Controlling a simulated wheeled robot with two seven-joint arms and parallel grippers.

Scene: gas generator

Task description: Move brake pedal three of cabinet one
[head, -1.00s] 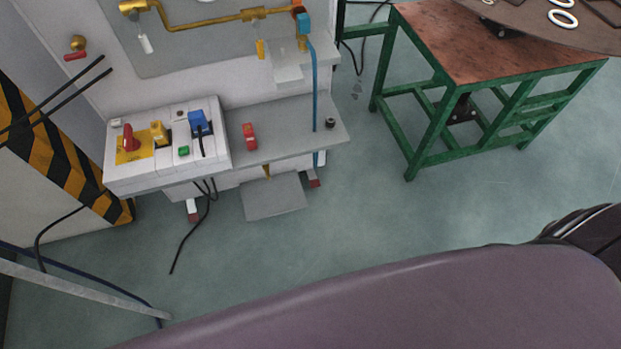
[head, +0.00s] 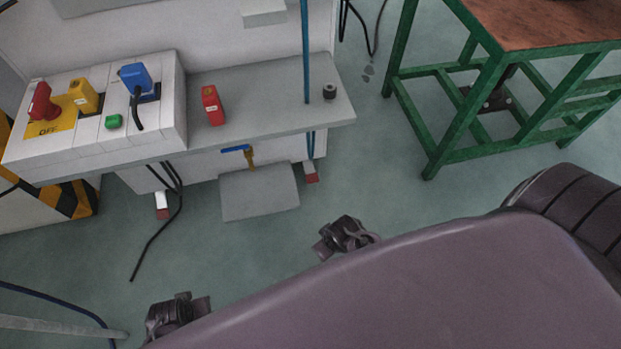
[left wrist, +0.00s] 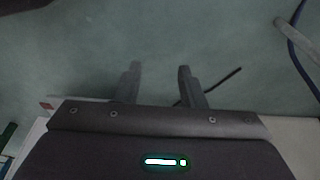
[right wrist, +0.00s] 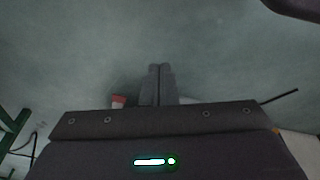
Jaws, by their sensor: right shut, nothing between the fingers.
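A white cabinet (head: 110,25) with a sloped control box (head: 100,145) and a grey ledge (head: 265,110) stands at the upper left of the head view. The box carries a red (head: 41,102), a yellow (head: 84,95) and a blue (head: 135,76) switch. A flat grey pedal-like plate (head: 258,192) sits low under the ledge; I cannot tell which part is pedal three. My left gripper (head: 178,312) is low at the left, its fingers apart and empty in the left wrist view (left wrist: 158,72). My right gripper (head: 338,238) is right of and below the plate, shut and empty in the right wrist view (right wrist: 160,70).
Black cables (head: 172,215) hang below the box. A green-framed table (head: 455,85) stands at the right. A grey bar (head: 60,328) lies at lower left. Floor in front of the cabinet is mostly clear.

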